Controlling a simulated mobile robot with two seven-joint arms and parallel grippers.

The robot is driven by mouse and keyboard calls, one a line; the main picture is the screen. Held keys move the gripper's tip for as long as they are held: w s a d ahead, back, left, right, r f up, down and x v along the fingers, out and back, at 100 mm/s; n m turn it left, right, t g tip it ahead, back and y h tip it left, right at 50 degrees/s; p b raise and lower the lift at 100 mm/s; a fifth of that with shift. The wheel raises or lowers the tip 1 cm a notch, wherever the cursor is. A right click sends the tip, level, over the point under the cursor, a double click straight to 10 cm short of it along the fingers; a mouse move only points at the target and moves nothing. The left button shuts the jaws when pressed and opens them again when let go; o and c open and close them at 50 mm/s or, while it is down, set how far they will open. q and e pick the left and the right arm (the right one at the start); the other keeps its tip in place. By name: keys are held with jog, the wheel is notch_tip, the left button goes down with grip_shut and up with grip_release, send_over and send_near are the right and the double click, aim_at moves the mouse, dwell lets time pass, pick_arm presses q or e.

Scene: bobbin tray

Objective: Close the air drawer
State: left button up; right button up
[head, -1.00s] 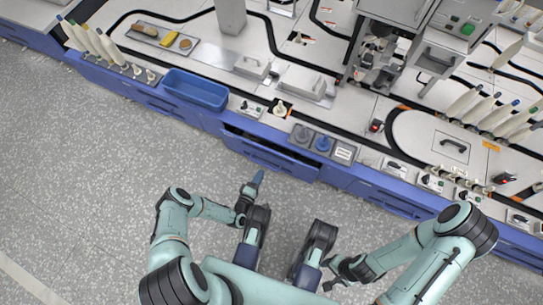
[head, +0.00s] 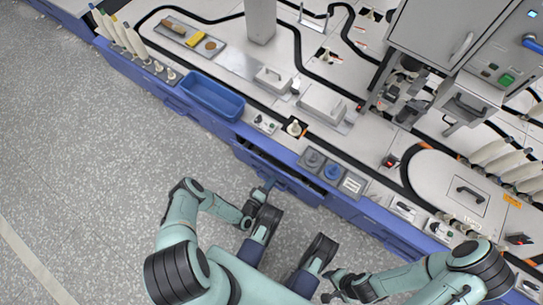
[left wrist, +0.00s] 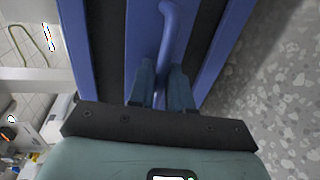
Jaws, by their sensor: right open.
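The air drawer (head: 278,177) is a long blue drawer in the front of the blue bench. It stands partly open, with a dark gap behind its front panel. Its blue bar handle (left wrist: 168,45) shows in the left wrist view. My left gripper (head: 266,187) is at the drawer front. In the left wrist view the two fingers of this gripper (left wrist: 162,85) lie close on either side of the handle, with the bar between them. My right gripper (head: 330,286) is open and empty, low and away from the bench.
Tall machine housings stand at the right. The speckled floor (head: 90,150) to the left is clear.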

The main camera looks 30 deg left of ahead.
aim_at(276, 176)
pick_arm(q)
grip_shut()
jog(key=shift+r+x, duration=0.2)
jog(key=shift+x, duration=0.85)
jog(key=shift+r+x, duration=0.2)
jog(key=shift+x, duration=0.8)
jog(key=shift+o, duration=1.5)
grip_release()
jog(key=shift+w, duration=0.15)
jog(key=shift+o, duration=0.3)
jog(key=shift+w+r, duration=0.1)
